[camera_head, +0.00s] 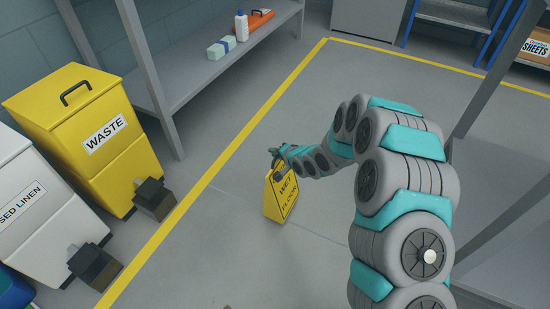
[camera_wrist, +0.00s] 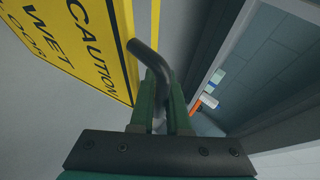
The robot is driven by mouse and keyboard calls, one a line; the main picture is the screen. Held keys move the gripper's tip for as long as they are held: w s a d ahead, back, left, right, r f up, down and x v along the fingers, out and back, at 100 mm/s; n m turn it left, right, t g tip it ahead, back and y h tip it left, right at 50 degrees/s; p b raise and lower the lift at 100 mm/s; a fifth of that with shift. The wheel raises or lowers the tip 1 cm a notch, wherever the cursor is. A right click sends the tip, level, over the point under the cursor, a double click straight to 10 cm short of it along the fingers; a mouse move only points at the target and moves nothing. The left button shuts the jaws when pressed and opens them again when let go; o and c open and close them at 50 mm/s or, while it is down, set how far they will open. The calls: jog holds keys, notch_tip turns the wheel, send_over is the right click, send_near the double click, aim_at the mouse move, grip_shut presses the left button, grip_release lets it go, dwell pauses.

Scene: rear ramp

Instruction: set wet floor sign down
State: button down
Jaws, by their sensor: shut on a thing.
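The yellow wet floor sign (camera_head: 281,196) is upright at the middle of the head view, just right of the yellow floor line. It reads "WET FLOOR", and its "CAUTION WET FLOOR" face (camera_wrist: 75,40) fills the upper left of the wrist view. My gripper (camera_head: 277,158) is at the top of the sign. In the wrist view the green fingers of my gripper (camera_wrist: 164,95) are shut on the sign's dark bent handle (camera_wrist: 147,56). I cannot tell whether the sign's base touches the floor.
A yellow WASTE bin (camera_head: 85,135) and a white linen bin (camera_head: 40,205) stand at the left. A grey shelf (camera_head: 205,70) holds a white bottle (camera_head: 242,26) and an orange case (camera_head: 262,20). The floor (camera_head: 225,240) around the sign is clear.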

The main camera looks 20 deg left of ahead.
jog(key=shift+f, duration=1.4)
jog(key=c, duration=0.9)
grip_release()
jog(key=shift+d, duration=0.1)
jog(key=v, duration=1.2)
jog(key=shift+r, duration=0.1)
jog(key=s+d+r+n+g+h, duration=0.1)
jog(key=s+d+r+h, duration=0.25)
jog(key=d, duration=0.45)
jog(key=s+d+r+n+g+h, duration=0.15)
jog(key=s+d+r, duration=0.3)
jog(key=d, duration=0.45)
jog(key=s+d+r+h, duration=0.3)
jog(key=d+r, duration=0.1)
jog(key=d, duration=0.4)
jog(key=s+d+r+g, duration=0.1)
jog(key=s+d+r, duration=0.2)
jog(key=s, duration=0.5)
jog(key=s+d+r+g, duration=0.2)
jog(key=s+d, duration=0.1)
jog(key=s, duration=0.6)
jog(key=s+d+r+g+h, duration=0.1)
jog(key=s+d+r+g, duration=0.1)
jog(key=s, duration=0.7)
jog(key=shift+d+r+n, duration=0.45)
jog(key=shift+d+r, duration=0.15)
jog(key=shift+r, duration=0.2)
